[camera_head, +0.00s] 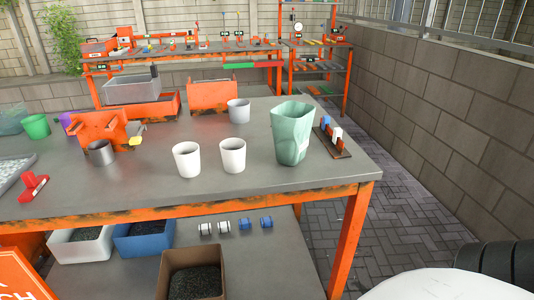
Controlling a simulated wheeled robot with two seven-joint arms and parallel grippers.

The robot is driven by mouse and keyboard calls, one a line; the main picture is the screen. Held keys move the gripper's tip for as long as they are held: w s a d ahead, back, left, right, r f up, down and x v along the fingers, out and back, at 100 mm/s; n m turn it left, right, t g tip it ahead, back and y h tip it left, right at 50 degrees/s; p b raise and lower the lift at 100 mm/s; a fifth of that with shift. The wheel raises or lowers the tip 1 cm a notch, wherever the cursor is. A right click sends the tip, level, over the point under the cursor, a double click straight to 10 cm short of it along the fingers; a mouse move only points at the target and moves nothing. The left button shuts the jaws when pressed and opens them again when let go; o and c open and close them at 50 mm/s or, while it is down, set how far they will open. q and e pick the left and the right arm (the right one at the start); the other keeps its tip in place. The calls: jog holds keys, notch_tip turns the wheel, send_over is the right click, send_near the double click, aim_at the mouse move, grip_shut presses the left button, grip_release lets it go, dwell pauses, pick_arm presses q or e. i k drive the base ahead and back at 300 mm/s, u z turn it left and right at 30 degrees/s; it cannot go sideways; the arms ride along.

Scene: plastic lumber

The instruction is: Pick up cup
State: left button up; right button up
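Several cups stand on the grey tabletop (270,180). Two white cups, the left one (187,160) and the right one (232,156), stand upright side by side near the front edge. A light grey cup (238,112) stands behind them. A dark metallic cup (101,153) is at the left, in front of an orange holder. A green cup (37,127) and a partly hidden purple cup (69,123) are at the far left. A tall pale green faceted container (292,135) stands right of the white cups. Neither gripper is in view.
A rack with small coloured items (332,138) lies near the right table edge. Orange holders (213,95) stand at the back, and a red tool (33,187) lies at the left. Bins (145,242) sit on the lower shelf. The tabletop in front of the white cups is clear.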

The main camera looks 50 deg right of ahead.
aim_at(234, 156)
jog(key=z, duration=1.5)
jog(key=i, duration=0.05)
jog(key=u, duration=0.3)
